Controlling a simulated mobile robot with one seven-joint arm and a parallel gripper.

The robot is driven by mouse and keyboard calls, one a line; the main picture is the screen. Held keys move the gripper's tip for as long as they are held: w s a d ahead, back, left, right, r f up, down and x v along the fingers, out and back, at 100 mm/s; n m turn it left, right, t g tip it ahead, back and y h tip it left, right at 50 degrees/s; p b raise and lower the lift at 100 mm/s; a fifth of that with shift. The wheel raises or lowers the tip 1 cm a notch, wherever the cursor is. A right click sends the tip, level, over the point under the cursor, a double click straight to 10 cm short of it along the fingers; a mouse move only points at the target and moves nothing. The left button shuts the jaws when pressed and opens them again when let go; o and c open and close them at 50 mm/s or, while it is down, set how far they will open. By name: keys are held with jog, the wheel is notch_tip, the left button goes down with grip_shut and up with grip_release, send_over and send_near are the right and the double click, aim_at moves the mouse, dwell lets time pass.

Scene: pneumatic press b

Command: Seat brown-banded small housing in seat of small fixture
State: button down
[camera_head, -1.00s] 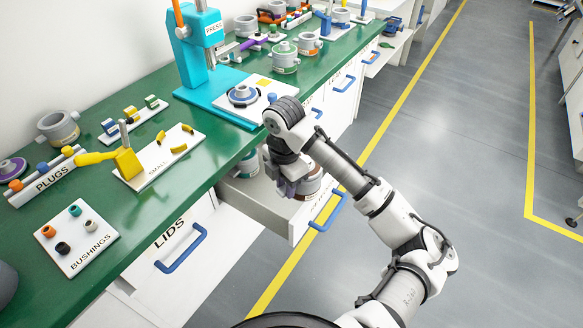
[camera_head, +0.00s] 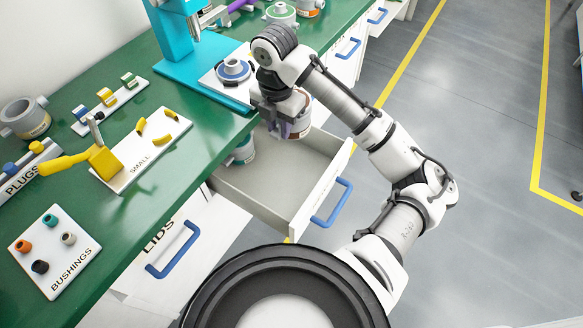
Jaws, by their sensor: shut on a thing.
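My gripper (camera_head: 272,118) is shut on a small grey housing with a brown band (camera_head: 301,122). It holds the housing above the open drawer, near the bench's front edge; the fingers and arm hide part of the housing. The small fixture is a white plate marked SMALL (camera_head: 145,158) on the green bench, left of my gripper. It bears a yellow toggle clamp (camera_head: 100,157) with a long handle and several yellow pieces. I cannot clearly make out its seat.
The open drawer (camera_head: 262,193) holds another housing with a teal band (camera_head: 242,151). The teal press (camera_head: 190,70) stands behind the drawer, with a white plate (camera_head: 222,84) bearing a blue-grey part. A bushings board (camera_head: 55,250) and plugs rack (camera_head: 30,160) lie at left.

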notch_tip(320, 180, down, 20)
jog(key=shift+r+p, duration=0.2)
jog(key=shift+p, duration=0.8)
jog(key=shift+f, duration=0.2)
jog(key=c, duration=1.6)
grip_release()
jog(key=o, duration=0.4)
jog(key=shift+o, duration=0.2)
notch_tip(320, 180, up, 14)
jog(key=b, duration=0.2)
jog(key=shift+b, duration=0.4)
jog(key=shift+f, duration=0.1)
